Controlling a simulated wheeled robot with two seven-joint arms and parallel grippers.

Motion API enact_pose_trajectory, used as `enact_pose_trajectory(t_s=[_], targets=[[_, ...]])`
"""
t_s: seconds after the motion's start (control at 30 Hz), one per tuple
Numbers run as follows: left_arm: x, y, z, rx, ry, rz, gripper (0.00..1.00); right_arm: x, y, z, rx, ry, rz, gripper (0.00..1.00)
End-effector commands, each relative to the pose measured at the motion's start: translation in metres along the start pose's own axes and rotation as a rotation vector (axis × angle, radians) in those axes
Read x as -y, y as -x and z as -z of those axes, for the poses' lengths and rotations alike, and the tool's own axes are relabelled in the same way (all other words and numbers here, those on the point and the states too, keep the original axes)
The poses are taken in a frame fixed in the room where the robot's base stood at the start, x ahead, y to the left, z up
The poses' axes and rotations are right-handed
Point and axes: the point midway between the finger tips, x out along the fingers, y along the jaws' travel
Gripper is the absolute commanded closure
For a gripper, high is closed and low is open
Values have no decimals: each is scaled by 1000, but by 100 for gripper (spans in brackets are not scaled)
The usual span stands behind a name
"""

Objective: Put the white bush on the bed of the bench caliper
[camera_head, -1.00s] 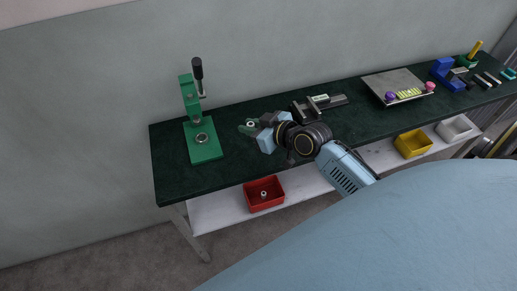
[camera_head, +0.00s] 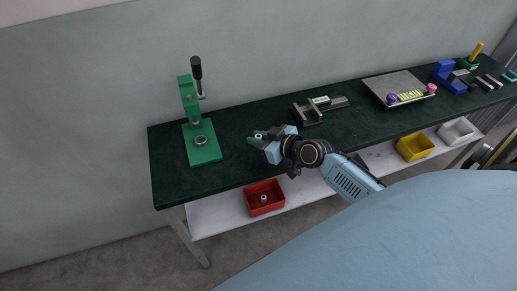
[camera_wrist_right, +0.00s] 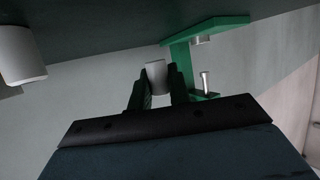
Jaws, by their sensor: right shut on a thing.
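My right gripper (camera_head: 257,138) is shut on the white bush (camera_head: 258,135), a short pale ring with a dark hole, above the dark bench top. The right wrist view shows the bush (camera_wrist_right: 156,76) between the two dark green fingers of the gripper (camera_wrist_right: 158,82). The bench caliper (camera_head: 320,106), a grey device with a small display, stands on the bench behind and to the right of the gripper, apart from it. Its bed is small in this view and looks empty. My left gripper is not in view.
A green lever press (camera_head: 203,145) stands to the left; it also shows upside down in the wrist view (camera_wrist_right: 185,50). A pale cylinder (camera_wrist_right: 20,55) shows there at the left edge. A steel plate (camera_head: 395,83) lies right. A red bin (camera_head: 264,198) sits on the lower shelf.

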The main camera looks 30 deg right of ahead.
Motion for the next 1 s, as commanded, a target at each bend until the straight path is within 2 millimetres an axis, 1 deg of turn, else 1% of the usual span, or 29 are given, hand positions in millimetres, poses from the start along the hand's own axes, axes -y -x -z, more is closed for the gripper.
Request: enact_pose_trajectory(t_s=[0.03,0.1,0.23,0.53,0.7,0.73,0.8,0.87,1.0], targets=[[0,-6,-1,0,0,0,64,0,-4,-11,3,-1,1,100],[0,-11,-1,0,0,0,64,0,-9,-22,3,-2,-1,100],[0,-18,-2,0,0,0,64,0,-15,-36,2,0,0,100],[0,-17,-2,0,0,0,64,0,-15,-36,1,1,0,100],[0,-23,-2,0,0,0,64,0,-17,-41,1,0,0,100],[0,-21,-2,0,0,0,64,0,-16,-40,1,0,-1,77],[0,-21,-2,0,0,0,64,0,-16,-40,1,0,0,68],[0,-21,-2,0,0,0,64,0,-16,-40,1,0,0,60],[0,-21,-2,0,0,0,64,0,-16,-40,1,0,0,59]])
